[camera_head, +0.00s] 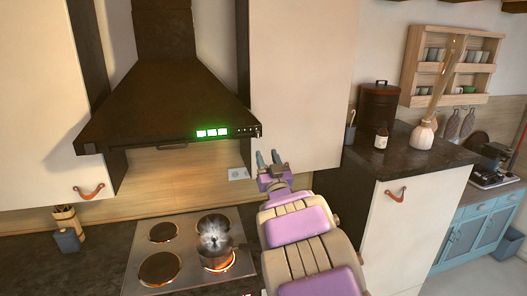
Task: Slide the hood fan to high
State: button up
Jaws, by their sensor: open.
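The dark range hood (165,105) hangs over the stove, with a slim chimney above it. Its front edge carries green lit displays (212,133) and a few small light marks to their right. A small dark piece, possibly the fan slider (172,146), shows under the front edge; its setting is too small to read. My gripper (267,157) is raised just below and right of the hood's right corner. Its two fingers point up and stand apart, with nothing between them. It appears clear of the hood, though depth is hard to judge.
The stove (187,246) below has several burners, some glowing, with a steaming pot (214,248) on it. Cream cabinets (295,85) flank the hood. A dark counter (400,155) at right holds a canister (378,108), bottle and vase. Air in front of the hood is free.

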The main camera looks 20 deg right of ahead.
jog(key=v, duration=0.8)
jog(key=shift+s+b, duration=0.2)
jog(key=shift+b, duration=0.25)
jog(key=shift+d+f, duration=0.1)
jog(key=shift+f, duration=0.1)
jog(key=s+a+f+g+b, duration=0.3)
jog(key=s+f+g, duration=0.1)
jog(key=f, duration=0.3)
jog(key=s+a+f+m+g+b, duration=0.1)
jog(key=s+a+f+g+b, duration=0.1)
jog(key=s+f+g, duration=0.3)
jog(key=s+a+f+g+b, duration=0.2)
jog(key=a+f+g+b, duration=0.1)
jog(key=f, duration=0.5)
jog(key=s+a+f+n+g+y+b, duration=0.1)
jog(key=s+a+f+g+b, duration=0.1)
jog(key=s, duration=0.8)
jog(key=s+a+f+n+g+y+b, duration=0.1)
jog(key=s+a+f+g, duration=0.3)
jog(key=s, duration=0.7)
jog(key=s+a+f+n+g+y+b, duration=0.1)
jog(key=s+a+f+g+b, duration=0.2)
jog(key=s, duration=0.8)
jog(key=a+g, duration=0.2)
jog(key=shift+a+g+y, duration=0.4)
